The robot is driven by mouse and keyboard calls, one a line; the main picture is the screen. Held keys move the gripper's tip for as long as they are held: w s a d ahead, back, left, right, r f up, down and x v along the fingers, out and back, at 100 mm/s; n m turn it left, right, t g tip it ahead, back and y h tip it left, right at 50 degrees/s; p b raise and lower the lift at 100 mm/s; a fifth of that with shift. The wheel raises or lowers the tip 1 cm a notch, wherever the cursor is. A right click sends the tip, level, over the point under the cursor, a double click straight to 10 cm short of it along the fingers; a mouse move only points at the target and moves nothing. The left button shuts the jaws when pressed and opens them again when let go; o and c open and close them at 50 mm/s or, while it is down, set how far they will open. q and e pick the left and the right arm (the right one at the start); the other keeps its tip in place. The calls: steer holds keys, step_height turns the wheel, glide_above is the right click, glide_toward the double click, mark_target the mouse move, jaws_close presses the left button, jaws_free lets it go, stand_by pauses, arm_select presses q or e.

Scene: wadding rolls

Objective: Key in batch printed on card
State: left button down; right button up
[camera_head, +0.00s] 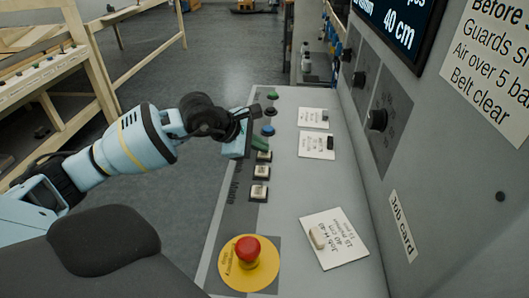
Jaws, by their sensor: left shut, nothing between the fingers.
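The job card (345,232) lies on the grey console (300,200), with a small beige block on it. Its print reads roughly "Job H-40, 40 cm, 15 rolls"; the smallest line is too small to read. A column of white square keys (260,172) runs along the console's left side. A dark screen (400,25) shows "40 cm", cut off by the frame. My right gripper is not in view.
A red emergency stop (247,249) on a yellow base stands at the near left. Green (272,96) and blue (268,130) buttons sit beyond the keys. Two smaller cards (316,146) lie farther back. Dark knobs (377,120) stick out of the upright panel at right.

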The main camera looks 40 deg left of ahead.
mark_target(260, 154)
arm_select(q)
steer(key=shift+f, duration=0.2)
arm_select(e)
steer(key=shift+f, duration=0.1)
arm_select(q)
steer(key=shift+r, duration=0.2)
steer(key=shift+r+p, duration=0.35)
steer(key=shift+r, duration=0.35)
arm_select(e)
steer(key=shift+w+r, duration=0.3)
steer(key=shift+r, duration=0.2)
